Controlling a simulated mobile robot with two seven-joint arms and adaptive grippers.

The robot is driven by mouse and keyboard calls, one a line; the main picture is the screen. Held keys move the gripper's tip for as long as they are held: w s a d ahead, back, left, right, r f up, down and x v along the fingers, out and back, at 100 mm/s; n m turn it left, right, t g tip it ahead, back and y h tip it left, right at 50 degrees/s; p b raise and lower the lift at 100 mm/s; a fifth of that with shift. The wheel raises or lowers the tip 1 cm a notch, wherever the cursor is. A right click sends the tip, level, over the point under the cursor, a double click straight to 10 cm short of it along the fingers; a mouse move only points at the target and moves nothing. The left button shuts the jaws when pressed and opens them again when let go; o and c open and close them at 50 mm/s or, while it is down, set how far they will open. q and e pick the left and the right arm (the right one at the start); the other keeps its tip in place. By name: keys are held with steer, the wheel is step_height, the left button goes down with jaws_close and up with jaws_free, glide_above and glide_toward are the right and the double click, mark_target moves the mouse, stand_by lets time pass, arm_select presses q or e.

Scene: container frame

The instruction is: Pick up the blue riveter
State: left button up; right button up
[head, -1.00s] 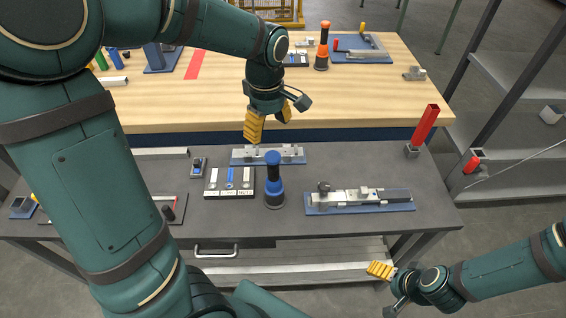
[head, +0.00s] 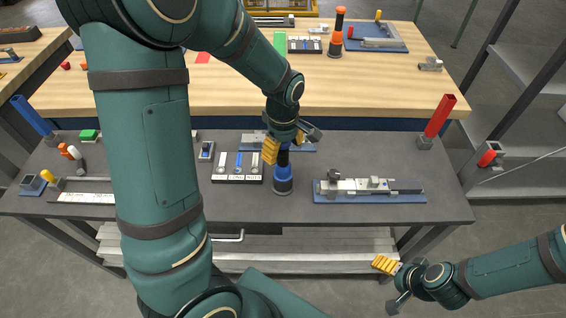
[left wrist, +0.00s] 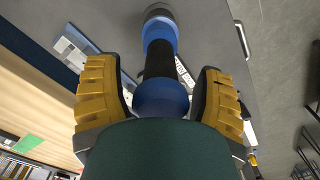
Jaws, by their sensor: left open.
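The blue riveter (head: 283,180) stands upright on the dark table, with a blue base, black middle and blue top. My left gripper (head: 284,147) is open above it, fingers pointing down around its upper part. In the left wrist view the riveter (left wrist: 160,62) passes between the two yellow fingers (left wrist: 158,100). Its blue upper part lies between them with a gap visible on the right; contact on the left cannot be told. The gripper hides the riveter's top in the head view. My right gripper (head: 386,283) is away from the table at the lower right; its opening is unclear.
A small parts tray (head: 238,181) stands just left of the riveter. A blue fixture plate (head: 370,198) lies to the right, another blue plate behind. A red upright (head: 439,115) stands at the right edge. An orange riveter (head: 336,38) is on the far wooden table.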

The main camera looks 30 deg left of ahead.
arm_select(q)
steer(key=shift+f, duration=0.45)
jaws_close()
steer(key=shift+r, duration=0.1)
